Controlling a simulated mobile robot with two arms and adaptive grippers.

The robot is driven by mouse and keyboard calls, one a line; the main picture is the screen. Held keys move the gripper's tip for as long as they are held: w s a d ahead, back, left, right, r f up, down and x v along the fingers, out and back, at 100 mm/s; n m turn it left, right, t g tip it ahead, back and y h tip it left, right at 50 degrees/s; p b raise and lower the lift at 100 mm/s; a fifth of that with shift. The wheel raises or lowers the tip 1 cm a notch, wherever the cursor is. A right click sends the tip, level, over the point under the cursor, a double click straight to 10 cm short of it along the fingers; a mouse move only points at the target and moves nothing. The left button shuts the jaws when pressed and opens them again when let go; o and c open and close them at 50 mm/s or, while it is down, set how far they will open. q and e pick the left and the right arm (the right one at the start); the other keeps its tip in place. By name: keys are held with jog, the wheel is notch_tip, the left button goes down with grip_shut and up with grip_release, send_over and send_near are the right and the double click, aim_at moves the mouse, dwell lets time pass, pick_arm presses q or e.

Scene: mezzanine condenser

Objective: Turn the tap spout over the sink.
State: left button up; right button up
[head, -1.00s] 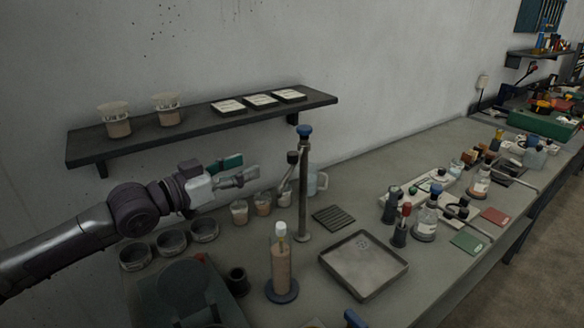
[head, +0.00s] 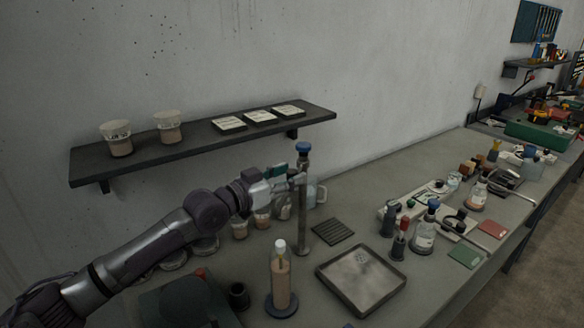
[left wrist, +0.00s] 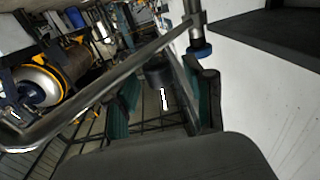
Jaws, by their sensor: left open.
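The tap is a grey upright post (head: 303,215) with a blue cap (head: 303,148). It stands just behind the sink (head: 338,291), a shallow square basin with drain holes. The spout is mostly hidden behind my left gripper in the head view. In the left wrist view the spout (left wrist: 100,85) is a long bent tube running lower left from the post, near the blue cap (left wrist: 201,51). My left gripper (head: 284,180) is open, with its fingers at the upper post beside the spout. I cannot tell whether they touch. My right gripper is out of view.
A wall shelf (head: 180,146) with cups and white tiles hangs behind the arm. A bottle (head: 280,280) stands left of the sink. A ribbed mat (head: 333,232) lies behind the sink. Flasks (head: 424,235) and small items crowd the bench to the right.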

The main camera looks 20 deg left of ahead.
pick_arm(q)
jog(key=shift+w+d, duration=0.35)
jog(key=shift+w, duration=0.15)
grip_shut()
